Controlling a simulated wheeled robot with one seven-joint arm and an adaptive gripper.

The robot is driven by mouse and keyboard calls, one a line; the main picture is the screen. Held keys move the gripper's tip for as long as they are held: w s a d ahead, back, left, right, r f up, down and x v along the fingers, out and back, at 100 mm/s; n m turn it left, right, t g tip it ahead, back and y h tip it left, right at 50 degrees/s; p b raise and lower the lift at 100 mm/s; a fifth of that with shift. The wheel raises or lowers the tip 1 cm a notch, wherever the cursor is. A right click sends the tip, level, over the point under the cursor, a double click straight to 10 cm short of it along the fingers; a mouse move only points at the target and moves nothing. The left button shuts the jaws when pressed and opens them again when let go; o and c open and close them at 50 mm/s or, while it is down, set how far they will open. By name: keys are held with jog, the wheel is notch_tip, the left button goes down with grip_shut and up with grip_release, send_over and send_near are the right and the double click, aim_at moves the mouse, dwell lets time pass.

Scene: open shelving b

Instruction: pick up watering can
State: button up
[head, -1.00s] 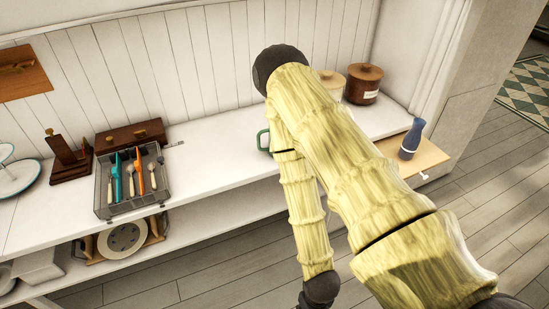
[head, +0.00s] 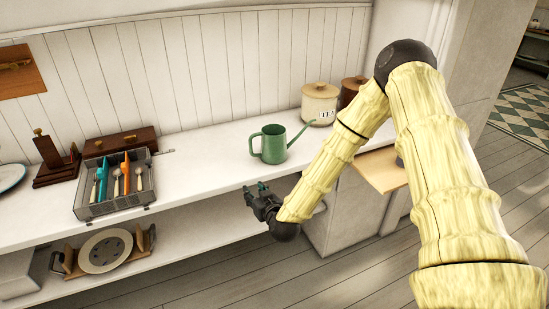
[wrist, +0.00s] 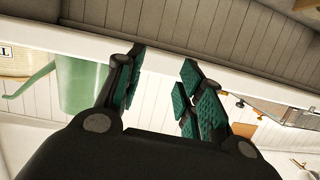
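The green watering can (head: 272,146) stands upright on the white shelf top, its handle to the left and its spout reaching up to the right. In the wrist view the watering can (wrist: 82,84) shows at the left, upside down in the picture, partly hidden behind my gripper. My gripper (head: 258,190) is in front of the shelf's front edge, below and nearer than the can, and does not touch it. In the wrist view my gripper (wrist: 160,88) has its green-padded fingers apart, with nothing between them.
A cream canister (head: 319,104) and a brown canister (head: 350,91) stand right of the can. A cutlery tray (head: 116,196) sits to the left. The shelf top between tray and can is clear. A plate (head: 105,250) stands in a rack on the lower shelf. A wooden board (head: 380,171) juts out at right.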

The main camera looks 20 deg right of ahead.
aim_at(251, 149)
jog(key=w+d+r+t, duration=0.1)
jog(key=w+r, duration=0.1)
jog(key=w, duration=0.1)
jog(key=w+d+r+t+h, duration=0.1)
jog(key=w+d+r, duration=0.1)
jog(key=w, duration=0.2)
jog(key=w+d+r, duration=0.1)
jog(key=w+r, duration=0.2)
jog(key=shift+w+d+r+m+t+h+b, duration=0.1)
jog(key=shift+w+d+m+t+h+b, duration=0.05)
jog(key=shift+d+m+t+h+b, duration=0.2)
jog(key=shift+w+a+p, duration=0.2)
jog(key=shift+w+p, duration=0.3)
jog(key=shift+w, duration=2.6)
grip_shut()
